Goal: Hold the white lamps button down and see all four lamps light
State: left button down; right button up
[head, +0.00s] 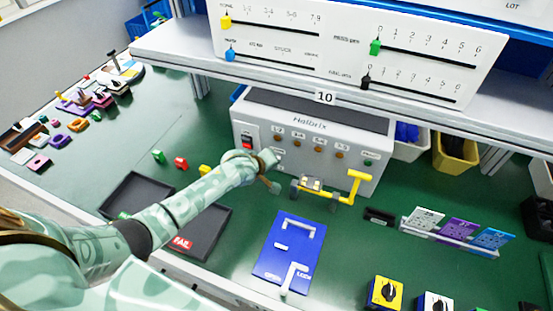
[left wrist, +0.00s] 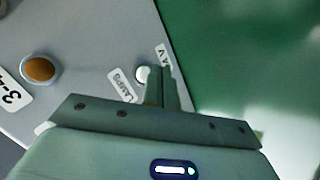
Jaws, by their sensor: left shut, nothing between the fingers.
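The white lamps button (left wrist: 143,74) shows in the left wrist view beside its LAMPS label (left wrist: 121,85). My left gripper (left wrist: 168,76) is shut and empty, its fingertips right beside the button and overlapping its right edge in the picture; I cannot tell whether they touch or press it. One lamp (left wrist: 38,68), labelled 3-4, looks dull orange-brown. In the head view, my left gripper (head: 274,159) is at the lower left of the Halbrix box's front (head: 345,175). The row of lamps (head: 318,149) there looks dull orange-brown. My right gripper is not in view.
A red switch (head: 247,142) is on the box's left side. A yellow handle (head: 357,185) stands before its right part. A blue plate (head: 284,250) with white handles and dark trays (head: 145,193) lie nearer. A grey shelf (head: 190,58) overhangs the box.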

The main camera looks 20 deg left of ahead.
pick_arm(q)
jog(key=shift+w, duration=0.35)
jog(key=shift+w, duration=0.45)
dwell(1.7)
dwell(3.2)
jog(key=shift+s+r+p, duration=0.2)
jog(key=shift+s+p, duration=0.25)
jog(key=shift+p, duration=0.2)
jog(key=shift+s+p, duration=0.35)
jog(key=shift+f, duration=0.15)
jog(key=shift+s, duration=0.1)
